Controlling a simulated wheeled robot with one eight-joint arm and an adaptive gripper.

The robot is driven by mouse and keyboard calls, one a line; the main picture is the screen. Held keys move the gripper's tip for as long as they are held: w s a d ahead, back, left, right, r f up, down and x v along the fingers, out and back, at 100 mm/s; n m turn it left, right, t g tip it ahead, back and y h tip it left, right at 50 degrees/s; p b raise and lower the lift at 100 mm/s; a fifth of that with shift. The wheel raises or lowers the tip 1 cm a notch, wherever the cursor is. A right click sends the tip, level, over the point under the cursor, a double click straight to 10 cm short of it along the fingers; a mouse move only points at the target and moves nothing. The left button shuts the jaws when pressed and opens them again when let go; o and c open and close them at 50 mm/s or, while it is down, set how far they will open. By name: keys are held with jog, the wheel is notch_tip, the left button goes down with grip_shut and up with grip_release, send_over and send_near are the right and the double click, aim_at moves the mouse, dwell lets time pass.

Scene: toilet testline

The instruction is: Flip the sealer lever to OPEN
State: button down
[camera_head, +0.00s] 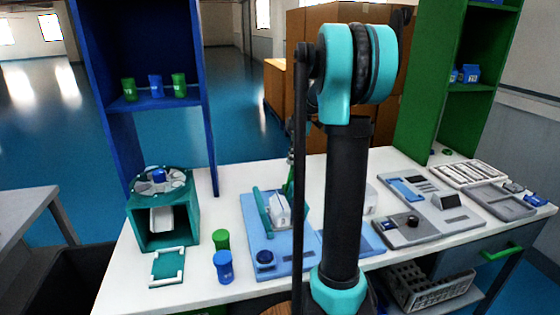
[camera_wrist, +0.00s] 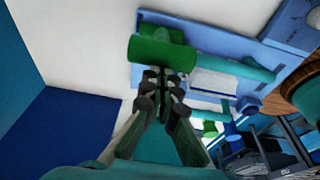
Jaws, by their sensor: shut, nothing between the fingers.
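The sealer is a light blue plate (camera_head: 285,262) on the white bench, with a white block (camera_head: 279,212) and teal bars on it. It also shows in the wrist view (camera_wrist: 215,45). A green lever handle (camera_wrist: 160,53) lies across the upper middle of the wrist view. A green upright piece (camera_head: 290,180) behind the white block seems to be the same lever. My gripper (camera_wrist: 163,76) is shut and empty, with its fingertips at the lower edge of the green handle. I cannot tell whether they touch. In the head view, my arm hides part of the sealer.
A teal box machine (camera_head: 165,235) stands at left, with a white-edged pad (camera_head: 167,267) before it. Green (camera_head: 221,240) and blue (camera_head: 223,267) cups stand left of the sealer. A grey device panel (camera_head: 430,208) lies right. Blue (camera_head: 205,110) and green (camera_head: 418,110) shelves stand behind.

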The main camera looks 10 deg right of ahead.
jog(key=d+f, duration=0.2)
jog(key=d, duration=0.4)
jog(key=shift+s+d, duration=0.15)
jog(key=shift+d, duration=0.25)
jog(key=shift+d+f, duration=0.1)
dwell(0.3)
jog(key=a+r, duration=0.4)
jog(key=d+r, duration=0.4)
jog(key=d, duration=0.3)
jog(key=shift+d+r, duration=0.3)
jog(key=shift+r, duration=0.05)
